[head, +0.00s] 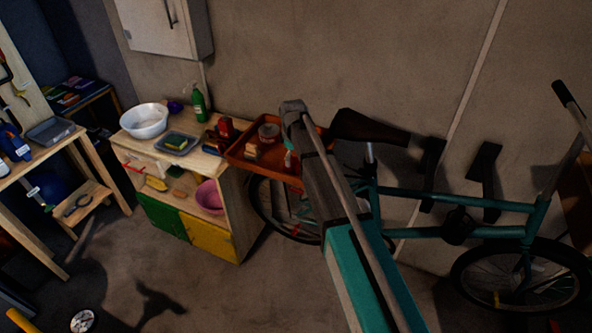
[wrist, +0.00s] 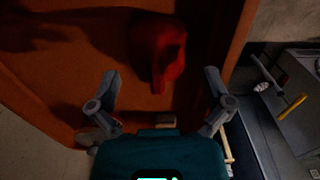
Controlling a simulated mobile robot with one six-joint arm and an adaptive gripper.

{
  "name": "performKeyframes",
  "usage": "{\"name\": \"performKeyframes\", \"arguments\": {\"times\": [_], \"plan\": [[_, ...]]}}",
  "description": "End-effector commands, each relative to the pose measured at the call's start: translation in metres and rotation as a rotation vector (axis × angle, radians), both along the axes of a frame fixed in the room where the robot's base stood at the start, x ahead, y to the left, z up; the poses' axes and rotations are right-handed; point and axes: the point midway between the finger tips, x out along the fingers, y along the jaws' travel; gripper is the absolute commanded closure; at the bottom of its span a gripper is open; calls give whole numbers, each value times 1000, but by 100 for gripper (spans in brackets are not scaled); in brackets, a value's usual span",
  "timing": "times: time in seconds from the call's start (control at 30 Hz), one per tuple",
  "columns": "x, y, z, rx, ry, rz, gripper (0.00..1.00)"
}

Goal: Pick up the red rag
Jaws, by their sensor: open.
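The red rag (wrist: 160,48) shows in the wrist view as a crumpled, peaked lump on the orange tray (wrist: 95,85). My gripper (wrist: 161,74) is open and empty, its two fingers spread left and right. The rag lies just ahead of the fingertips, roughly between them; I cannot tell the height gap. In the head view, the orange tray (head: 240,157) sits at the right end of the wooden cabinet. My arm crosses in front of the tray's right side, and I cannot make out the rag or my fingers there.
The cabinet (head: 126,142) also bears a white bowl (head: 144,121), a green bottle (head: 199,103) and a grey tray with a sponge (head: 177,145). A teal bicycle (head: 455,207) leans by the wall at right. Open floor lies in front.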

Motion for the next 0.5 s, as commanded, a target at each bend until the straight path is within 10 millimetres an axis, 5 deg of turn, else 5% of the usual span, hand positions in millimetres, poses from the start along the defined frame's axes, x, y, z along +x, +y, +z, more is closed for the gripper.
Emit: {"name": "performKeyframes", "arguments": {"times": [0.5], "plan": [[0,0,-23,0,0,0,0]]}}
